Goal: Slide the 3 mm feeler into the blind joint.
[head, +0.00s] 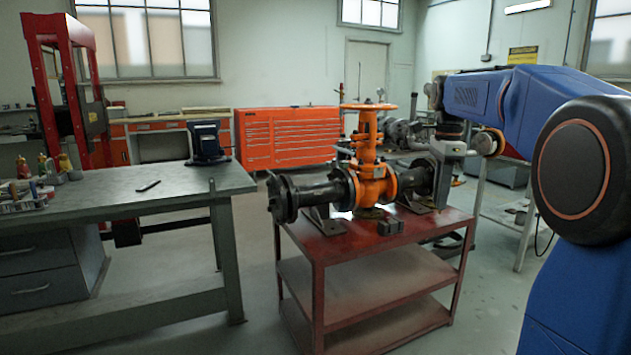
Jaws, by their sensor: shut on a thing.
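An orange gate valve (369,182) with a handwheel stands upright in a black pipe run on the red cart. A thick black flange joint (283,198) ends the run at the left. At the right end, my gripper (441,180) hangs from the blue arm beside the black pipe, close to the flange there. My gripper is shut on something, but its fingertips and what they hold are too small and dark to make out. I cannot make out the 3 mm feeler or a joint gap. Whether my gripper touches the pipe is unclear.
The red cart (345,250) has dark blocks (391,226) at its front edge. A grey workbench (110,195) at the left bears a small dark flat object (148,186) and a dark blue device (206,143). An orange tool cabinet (285,138) stands behind. Floor between bench and cart is clear.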

